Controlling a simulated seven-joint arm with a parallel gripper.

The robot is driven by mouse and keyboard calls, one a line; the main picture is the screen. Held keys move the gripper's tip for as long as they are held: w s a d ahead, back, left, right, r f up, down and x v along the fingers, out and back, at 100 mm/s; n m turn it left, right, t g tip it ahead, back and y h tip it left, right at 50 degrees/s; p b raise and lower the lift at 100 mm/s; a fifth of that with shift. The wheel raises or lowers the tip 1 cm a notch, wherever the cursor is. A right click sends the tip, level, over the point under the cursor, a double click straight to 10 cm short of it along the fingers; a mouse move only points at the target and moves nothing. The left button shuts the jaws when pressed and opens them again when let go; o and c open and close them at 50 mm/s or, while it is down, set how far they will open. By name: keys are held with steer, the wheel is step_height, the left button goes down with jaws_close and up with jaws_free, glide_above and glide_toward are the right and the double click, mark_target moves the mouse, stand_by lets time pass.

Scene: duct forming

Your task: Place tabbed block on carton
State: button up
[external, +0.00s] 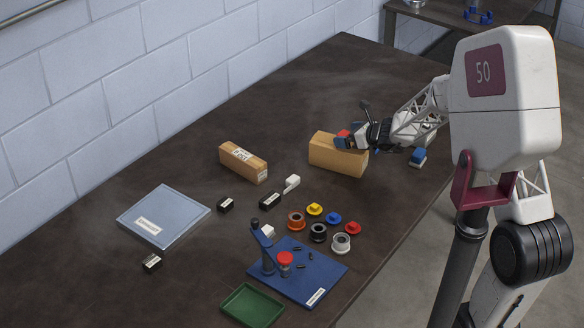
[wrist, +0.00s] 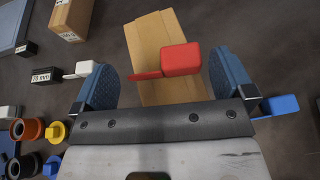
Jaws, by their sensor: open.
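A red tabbed block (wrist: 181,60) lies over the top of the brown carton (wrist: 150,45), its thin tab pointing left in the wrist view. It appears to rest on the carton. My gripper (wrist: 165,80) is open, with one blue finger pad on each side of the block and visible gaps to it. In the external view my gripper (external: 347,138) is low at the top of the carton (external: 338,158). It hides most of the red block (external: 343,133) there.
A blue tabbed block (external: 417,157) lies right of the carton, and a white one (external: 292,183) lies left. A second carton (external: 243,162), black labelled blocks, coloured spools and a blue mat (external: 315,270) occupy the table's left and front.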

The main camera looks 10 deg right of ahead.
steer(key=v, duration=0.7)
steer(key=shift+d, duration=0.15)
steer(key=shift+s+r, duration=0.2)
stand_by(0.4)
steer(key=s+r+n+g, duration=0.2)
steer(key=s+r+n, duration=0.25)
steer(key=s, duration=0.25)
steer(key=s+d+r+n+g+h, duration=0.1)
steer(key=s+r+n+g, duration=0.15)
steer(key=s+n, duration=0.35)
steer(key=s+r+n+g, duration=0.1)
steer(key=s+r+n, duration=0.3)
steer(key=s, duration=0.3)
steer(key=s+d+r+n+g+h, duration=0.1)
steer(key=s+d+n+h, duration=0.3)
steer(key=s, duration=0.7)
steer(key=s+d+n+h, duration=0.4)
steer(key=s+d+n, duration=0.4)
steer(key=s, duration=0.4)
steer(key=shift+s+d+r+g+h, duration=0.2)
steer(key=shift+s+r+g+h, duration=0.1)
steer(key=shift+r+g, duration=0.1)
